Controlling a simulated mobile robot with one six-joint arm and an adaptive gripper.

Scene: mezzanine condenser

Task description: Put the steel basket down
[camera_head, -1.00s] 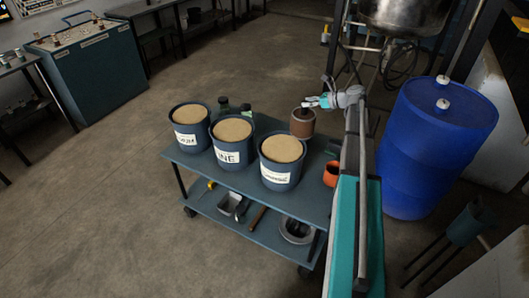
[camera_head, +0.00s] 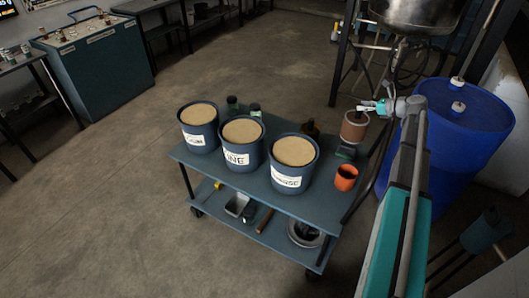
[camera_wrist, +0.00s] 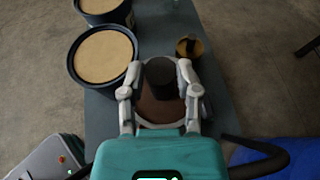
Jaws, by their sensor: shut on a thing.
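My gripper (camera_head: 368,107) is above the far right corner of the blue-grey cart (camera_head: 218,180). It is shut on a brown, round vessel with a dark middle, which I take to be the steel basket (camera_head: 354,127). In the wrist view my gripper (camera_wrist: 160,82) has its two pale fingers on either side of the basket (camera_wrist: 160,112). The basket looks upright. A small dark green block (camera_head: 345,152) shows just below it. I cannot tell whether the two touch.
Three blue bins of tan material (camera_head: 198,140) (camera_head: 241,158) (camera_head: 292,180) fill the cart's left and middle. An orange cup (camera_head: 346,178) stands at its right. An amber bottle (camera_head: 311,128) stands behind the bins. A blue drum (camera_head: 450,150) is close on the right.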

